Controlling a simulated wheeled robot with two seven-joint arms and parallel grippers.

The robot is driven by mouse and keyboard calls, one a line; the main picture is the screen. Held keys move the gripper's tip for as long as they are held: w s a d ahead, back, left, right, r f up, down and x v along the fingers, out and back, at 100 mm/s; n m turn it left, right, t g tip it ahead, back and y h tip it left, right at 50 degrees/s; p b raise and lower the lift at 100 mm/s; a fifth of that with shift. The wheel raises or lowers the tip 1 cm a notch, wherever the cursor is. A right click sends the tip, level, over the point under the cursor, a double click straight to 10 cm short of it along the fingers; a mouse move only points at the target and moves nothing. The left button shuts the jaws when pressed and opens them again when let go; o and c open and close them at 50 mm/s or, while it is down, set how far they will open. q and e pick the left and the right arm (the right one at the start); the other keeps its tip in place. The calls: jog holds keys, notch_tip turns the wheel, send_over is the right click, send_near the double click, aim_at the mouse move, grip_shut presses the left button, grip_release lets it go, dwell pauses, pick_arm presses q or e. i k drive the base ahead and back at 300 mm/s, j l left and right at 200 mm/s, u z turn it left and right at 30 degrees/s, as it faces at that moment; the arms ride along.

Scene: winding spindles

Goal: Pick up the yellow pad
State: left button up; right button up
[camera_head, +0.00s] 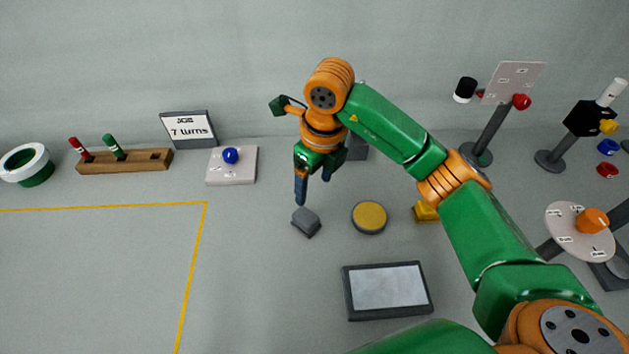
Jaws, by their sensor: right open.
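A yellow block (425,212), which looks like the yellow pad, sits on the grey surface right of centre. My right arm partly covers its right side. A round disc (369,217) with a dull yellow top and dark rim lies to its left. My right gripper (314,187) points down with its dark fingers apart and nothing between them. It is left of the yellow block and the disc, above and just behind a small grey block (306,222). My left gripper is not in view.
A dark-framed panel (387,290) lies in front of the disc. A wooden rack (125,160) with red and green pegs, a "7 turns" sign (188,129) and a blue-knobbed plate (231,166) stand at left. Stands, including a dial (580,231), are at right. The yellow-outlined area is clear.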

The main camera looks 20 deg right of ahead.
aim_at(423, 212)
jog(key=k, duration=1.5)
